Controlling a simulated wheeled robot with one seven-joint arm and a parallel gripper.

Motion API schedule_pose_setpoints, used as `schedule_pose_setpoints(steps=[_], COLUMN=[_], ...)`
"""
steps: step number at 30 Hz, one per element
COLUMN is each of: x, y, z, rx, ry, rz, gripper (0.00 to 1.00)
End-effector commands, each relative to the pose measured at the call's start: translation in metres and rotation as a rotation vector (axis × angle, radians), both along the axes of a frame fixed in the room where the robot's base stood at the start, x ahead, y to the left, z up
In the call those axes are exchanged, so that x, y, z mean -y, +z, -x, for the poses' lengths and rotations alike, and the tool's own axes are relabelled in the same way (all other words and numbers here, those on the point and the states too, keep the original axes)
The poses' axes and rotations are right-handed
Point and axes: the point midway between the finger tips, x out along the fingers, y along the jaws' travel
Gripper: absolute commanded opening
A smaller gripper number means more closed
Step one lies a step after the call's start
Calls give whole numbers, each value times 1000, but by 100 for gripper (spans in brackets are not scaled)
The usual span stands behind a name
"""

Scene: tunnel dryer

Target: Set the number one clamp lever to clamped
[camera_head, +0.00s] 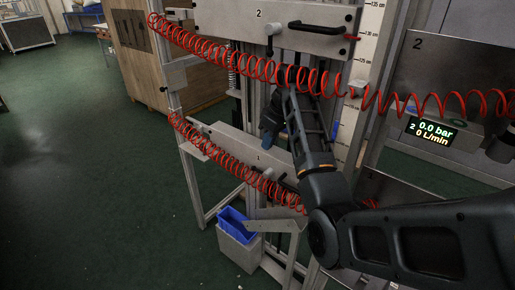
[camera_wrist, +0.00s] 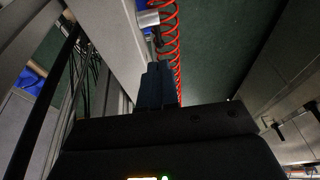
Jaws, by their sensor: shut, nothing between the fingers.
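The number one plate (camera_head: 232,142) is the lower grey panel marked 1. A small lever with a pale cylindrical hub (camera_head: 268,173) sits on its front, partly behind a red coiled hose. My gripper (camera_head: 268,132) is above this lever, in front of the plate, pointing down. In the wrist view my gripper's dark blue fingers (camera_wrist: 157,84) are together and empty. A pale cylinder with a dark stem (camera_wrist: 147,18), apparently the lever, shows just beyond the fingertips; I cannot tell whether they touch. The lever's set position is unclear.
The number two plate (camera_head: 225,18) is above, with its own lever (camera_head: 273,28) and a black handle (camera_head: 318,27). Red coiled hoses (camera_head: 240,155) hang across the frame. A blue bin (camera_head: 233,222) stands below. Open green floor lies left.

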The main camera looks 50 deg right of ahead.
Motion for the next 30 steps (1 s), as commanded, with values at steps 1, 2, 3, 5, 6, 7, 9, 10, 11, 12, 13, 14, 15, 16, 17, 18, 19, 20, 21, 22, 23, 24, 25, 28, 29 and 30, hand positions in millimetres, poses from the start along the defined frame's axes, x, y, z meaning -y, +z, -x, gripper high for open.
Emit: schedule_pose_setpoints(steps=[1,2,3,5,6,7,9,10,11,12,13,14,15,16,17,18,19,20,21,22,23,24,25,28,29,30], x=[1,1,1,1,1,1,1,1,1,1,1,1,0,0,0,-1,-1,-2,-2,-3,-3,-4,-4,-6,-6,-6], y=[2,3,3,3,3,3,3,3,2,2,1,-1,-3,-6,-9,-14,-19,-24,-31,-36,-41,-48,-53,-68,-72,-77], z=[0,0,0,0,0,0,0,0,0,-1,-1,-1,-2,-3,-4,-5,-6,-7,-9,-11,-12,-14,-16,-21,-22,-23], rx=[-1,-2,-3,-3,-3,-2,-2,-2,-2,-2,-3,-3,-4,-4,-4,-5,-5,-5,-6,-6,-6,-6,-5,-5,-4,-4], ry=[2,2,3,3,3,3,2,2,2,2,2,3,3,3,3,3,3,3,3,3,3,3,3,4,4,3], rz=[-3,-3,-4,-4,-4,-4,-3,-3,-3,-3,-3,-4,-5,-5,-4,-5,-5,-5,-6,-6,-6,-6,-5,-5,-5,-5], gripper=[0,0,0,0,0,0,0,0,0,0,0,0,0,0,0,0,0,0,0,0,0,0,0,0,0,0])
